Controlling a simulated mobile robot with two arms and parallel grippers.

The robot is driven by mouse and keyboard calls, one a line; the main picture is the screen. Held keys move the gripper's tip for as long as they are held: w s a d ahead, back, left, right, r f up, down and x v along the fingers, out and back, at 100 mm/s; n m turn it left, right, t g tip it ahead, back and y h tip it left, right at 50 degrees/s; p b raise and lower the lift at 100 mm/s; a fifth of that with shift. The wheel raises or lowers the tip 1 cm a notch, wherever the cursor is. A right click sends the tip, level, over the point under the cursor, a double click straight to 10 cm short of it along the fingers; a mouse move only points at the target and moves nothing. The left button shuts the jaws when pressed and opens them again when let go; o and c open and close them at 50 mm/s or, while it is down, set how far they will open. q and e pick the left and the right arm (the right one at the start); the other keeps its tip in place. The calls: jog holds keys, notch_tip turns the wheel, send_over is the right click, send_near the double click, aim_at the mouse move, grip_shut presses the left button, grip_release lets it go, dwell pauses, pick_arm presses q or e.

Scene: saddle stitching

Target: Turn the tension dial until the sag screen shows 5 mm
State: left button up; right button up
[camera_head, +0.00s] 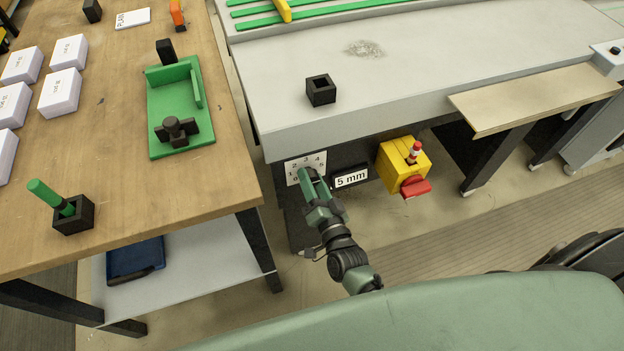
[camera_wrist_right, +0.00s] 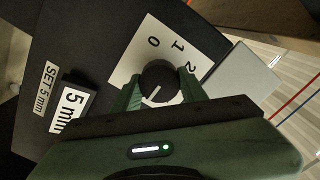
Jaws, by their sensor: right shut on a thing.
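The tension dial (camera_wrist_right: 158,80) is a round black knob on a white scale plate (camera_head: 291,167) under the bench's front edge. My right gripper (camera_wrist_right: 160,88) is shut on the dial, one green finger on each side. In the head view, my right gripper (camera_head: 310,182) hides the dial. A white line on the knob points to the lower left of the wrist view; the number it meets is hidden. The sag screen (camera_head: 351,179), right of the plate, reads 5 mm; it also shows in the wrist view (camera_wrist_right: 72,108). My left gripper is out of view.
A label (camera_wrist_right: 47,88) reading SET 5 mm is beside the screen. A yellow box (camera_head: 397,163) with a red switch handle (camera_head: 415,188) is right of the screen. The wooden table (camera_head: 215,195) stands close on the left. Open floor lies below the screen.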

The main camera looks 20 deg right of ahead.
jog(key=o, duration=1.4)
jog(key=shift+c, duration=0.2)
jog(key=shift+s, duration=0.1)
jog(key=s, duration=0.7)
jog(key=shift+s+b, duration=0.3)
jog(key=shift+s, duration=0.05)
jog(key=shift+d+f, duration=0.1)
jog(key=shift+d, duration=0.05)
jog(key=s+f+n+g+y, duration=0.1)
jog(key=s+f+n+g, duration=0.4)
jog(key=f, duration=0.7)
jog(key=s+f+n+g, duration=0.1)
jog(key=s+f+g, duration=0.35)
jog(key=f, duration=0.85)
jog(key=s+d+f+n+g, duration=0.1)
jog(key=s+f, duration=0.3)
jog(key=s, duration=0.4)
jog(key=s+d+f+n+g+h, duration=0.1)
jog(key=s+d+f+g, duration=0.3)
jog(key=s, duration=0.5)
jog(key=s+d+f+n+g, duration=0.2)
jog(key=s+f, duration=0.4)
jog(key=s, duration=0.3)
jog(key=shift+d+f+n+h, duration=0.2)
jog(key=shift+d+n+h, duration=0.1)
jog(key=shift+d+n, duration=0.3)
